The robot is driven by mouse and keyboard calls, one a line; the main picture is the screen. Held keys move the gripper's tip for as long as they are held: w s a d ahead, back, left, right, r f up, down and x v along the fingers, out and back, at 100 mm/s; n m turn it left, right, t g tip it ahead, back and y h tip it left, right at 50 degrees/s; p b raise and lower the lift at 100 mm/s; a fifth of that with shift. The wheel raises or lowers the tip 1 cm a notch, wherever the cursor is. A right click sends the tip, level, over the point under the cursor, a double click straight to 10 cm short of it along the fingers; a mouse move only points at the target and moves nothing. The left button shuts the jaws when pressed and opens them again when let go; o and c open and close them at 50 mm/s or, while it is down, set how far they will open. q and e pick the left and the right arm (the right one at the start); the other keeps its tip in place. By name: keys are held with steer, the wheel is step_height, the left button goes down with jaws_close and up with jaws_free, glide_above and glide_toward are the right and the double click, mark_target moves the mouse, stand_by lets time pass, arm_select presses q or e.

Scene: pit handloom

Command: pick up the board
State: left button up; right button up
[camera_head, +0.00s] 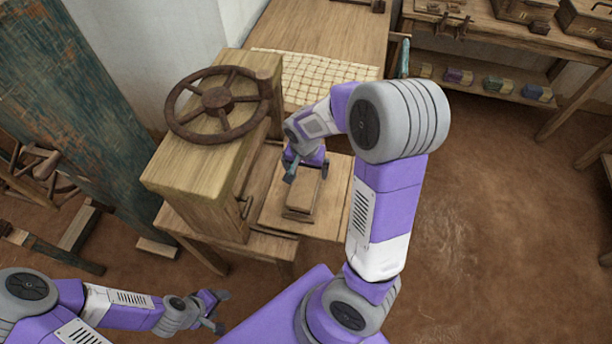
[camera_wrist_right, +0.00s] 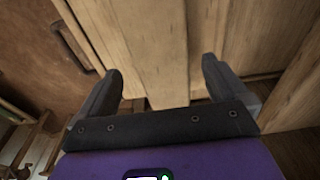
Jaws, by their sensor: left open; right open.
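A small wooden board (camera_head: 302,192) lies on the low wooden platform (camera_head: 335,208) of the press-like stand. My right gripper (camera_head: 307,172) is open, pointing down over the board's far end. In the right wrist view the open right fingers (camera_wrist_right: 162,66) stand on either side of a pale wooden piece (camera_wrist_right: 165,45), which looks like the board. I cannot tell whether the fingers touch it. My left gripper (camera_head: 218,309) is open and empty, low at the front left, away from the board.
A wooden block with a rusty handwheel (camera_head: 217,98) stands close left of the right gripper. A table with a woven grid (camera_head: 310,78) is behind. A workbench (camera_head: 500,32) with boxes is at the back right. The brown floor (camera_head: 500,190) at right is clear.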

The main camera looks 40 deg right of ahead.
mark_target(306, 174)
steer(key=f, duration=0.2)
steer(key=f+b, duration=0.1)
steer(key=shift+w+d+f, duration=0.25)
steer(key=shift+f, duration=0.05)
steer(key=shift+r, duration=0.1)
steer(key=c, duration=1.1)
